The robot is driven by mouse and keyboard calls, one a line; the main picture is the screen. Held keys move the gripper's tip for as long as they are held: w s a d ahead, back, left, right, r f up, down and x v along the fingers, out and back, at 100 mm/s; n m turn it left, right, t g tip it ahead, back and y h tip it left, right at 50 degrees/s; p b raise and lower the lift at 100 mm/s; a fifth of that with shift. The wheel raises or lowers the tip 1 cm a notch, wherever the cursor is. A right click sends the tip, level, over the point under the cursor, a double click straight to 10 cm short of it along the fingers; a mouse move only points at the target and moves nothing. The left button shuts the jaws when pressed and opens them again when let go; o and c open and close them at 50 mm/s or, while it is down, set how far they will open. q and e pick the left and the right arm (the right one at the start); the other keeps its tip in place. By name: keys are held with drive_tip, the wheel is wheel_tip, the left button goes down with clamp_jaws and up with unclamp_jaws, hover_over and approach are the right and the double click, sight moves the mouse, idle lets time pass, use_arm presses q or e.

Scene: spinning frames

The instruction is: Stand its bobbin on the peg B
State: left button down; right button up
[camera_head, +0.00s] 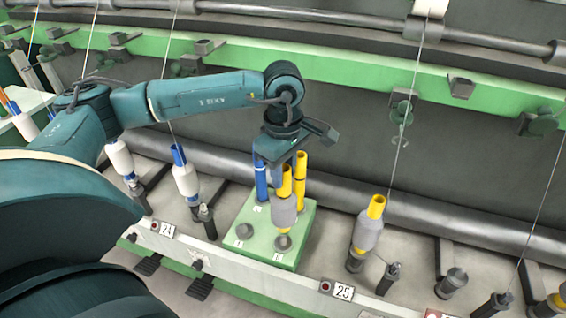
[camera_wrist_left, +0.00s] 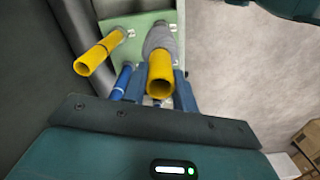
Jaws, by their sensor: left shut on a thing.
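My left gripper (camera_head: 284,182) is shut on a bobbin (camera_head: 284,212), a yellow tube with grey yarn wound on its lower part. It holds the bobbin roughly upright over the front right of a green box (camera_head: 294,262). The bobbin's bottom is near a grey round peg (camera_head: 283,242) there; I cannot tell whether they touch. In the left wrist view, the bobbin's yellow end (camera_wrist_left: 160,78) shows between the blue fingers (camera_wrist_left: 159,92). Another grey peg (camera_head: 244,231) on the box's front left is bare. No letter B is readable. My right gripper is out of view.
A blue tube (camera_head: 261,182) and a bare yellow tube (camera_head: 300,180) stand at the box's back. A grey-wound yellow bobbin (camera_head: 367,232) stands to the right, near sign 25 (camera_head: 343,292). White-wound blue bobbins (camera_head: 185,178) stand to the left. Threads hang from above.

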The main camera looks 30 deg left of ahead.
sight(283, 195)
use_arm(q)
drive_tip(key=shift+a+f+b, duration=0.1)
drive_tip(key=shift+f+b, duration=0.2)
drive_tip(key=shift+f, duration=0.7)
drive_tip(key=shift+f+b, duration=0.45)
drive_tip(key=shift+f, duration=0.05)
drive_tip(key=shift+f+b, duration=0.65)
drive_tip(key=shift+f, duration=0.2)
drive_tip(key=shift+f+b, duration=0.9)
drive_tip(key=shift+b, duration=0.1)
drive_tip(key=shift+f, duration=0.2)
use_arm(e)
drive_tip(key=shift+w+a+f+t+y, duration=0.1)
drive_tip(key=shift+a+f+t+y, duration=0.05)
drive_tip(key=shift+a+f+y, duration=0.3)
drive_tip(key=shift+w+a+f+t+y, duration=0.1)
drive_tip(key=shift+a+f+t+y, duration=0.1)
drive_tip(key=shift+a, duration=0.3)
use_arm(q)
drive_tip(key=shift+f+b, duration=0.3)
drive_tip(key=shift+b, duration=0.3)
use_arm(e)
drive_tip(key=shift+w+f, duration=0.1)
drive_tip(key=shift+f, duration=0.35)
